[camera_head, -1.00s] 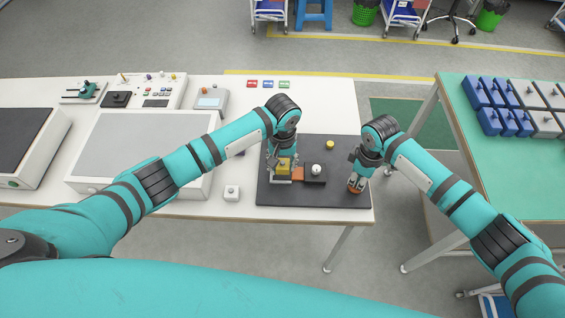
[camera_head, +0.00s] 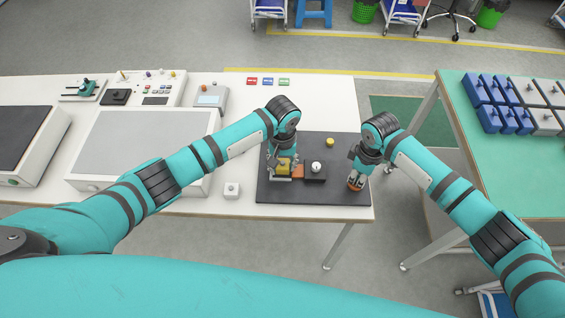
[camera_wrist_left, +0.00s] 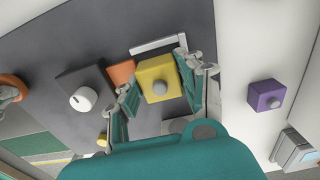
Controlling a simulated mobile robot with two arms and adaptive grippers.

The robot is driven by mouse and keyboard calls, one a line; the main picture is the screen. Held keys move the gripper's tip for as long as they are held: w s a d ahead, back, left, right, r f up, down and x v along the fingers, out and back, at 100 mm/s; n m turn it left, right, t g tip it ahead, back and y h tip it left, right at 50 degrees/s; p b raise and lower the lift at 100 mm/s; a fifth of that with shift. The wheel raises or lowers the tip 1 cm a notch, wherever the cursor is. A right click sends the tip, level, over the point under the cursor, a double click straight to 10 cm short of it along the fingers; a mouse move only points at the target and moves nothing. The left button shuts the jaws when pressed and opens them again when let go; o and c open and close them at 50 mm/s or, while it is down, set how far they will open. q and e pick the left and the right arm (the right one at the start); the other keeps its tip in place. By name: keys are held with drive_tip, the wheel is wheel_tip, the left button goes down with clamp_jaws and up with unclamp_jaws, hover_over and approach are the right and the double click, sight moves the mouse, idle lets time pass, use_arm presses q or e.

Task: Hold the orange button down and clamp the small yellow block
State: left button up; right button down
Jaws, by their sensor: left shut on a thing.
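The yellow block (camera_head: 283,169), with a grey knob on top, sits at the left part of the dark mat (camera_head: 340,199). My left gripper (camera_head: 283,160) is shut on it. In the left wrist view the yellow block (camera_wrist_left: 157,73) is between the two fingers of the left gripper (camera_wrist_left: 160,92). The round orange button (camera_head: 355,186) is at the mat's right edge; my right gripper (camera_head: 357,176) is right over it and appears to touch it. The right fingers are too small to read, and how far the button is down cannot be told.
An orange block (camera_wrist_left: 122,73) and a black block with a white knob (camera_head: 316,172) stand right of the yellow block. A pale bar (camera_wrist_left: 158,46) lies beside the yellow block. A small yellow round piece (camera_head: 330,142) is farther back. A white knobbed block (camera_head: 232,190) stands left of the mat.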

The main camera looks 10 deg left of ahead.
use_arm(q)
drive_tip(key=shift+f, duration=0.35)
use_arm(e)
drive_tip(key=shift+s+f, duration=0.1)
use_arm(q)
drive_tip(key=shift+f, duration=0.25)
drive_tip(key=shift+s+f, duration=0.4)
drive_tip(key=shift+f, duration=0.1)
use_arm(e)
drive_tip(key=shift+s+r, duration=0.1)
drive_tip(key=shift+r, duration=0.1)
use_arm(q)
clamp_jaws()
drive_tip(key=o, duration=0.9)
unclamp_jaws()
drive_tip(key=shift+c, duration=0.2)
drive_tip(key=o, duration=0.5)
drive_tip(key=shift+w+f, duration=0.15)
drive_tip(key=shift+w, duration=0.05)
drive_tip(key=shift+c, duration=0.2)
use_arm(e)
drive_tip(key=shift+w+d+f, duration=0.15)
drive_tip(key=shift+w+f, duration=0.05)
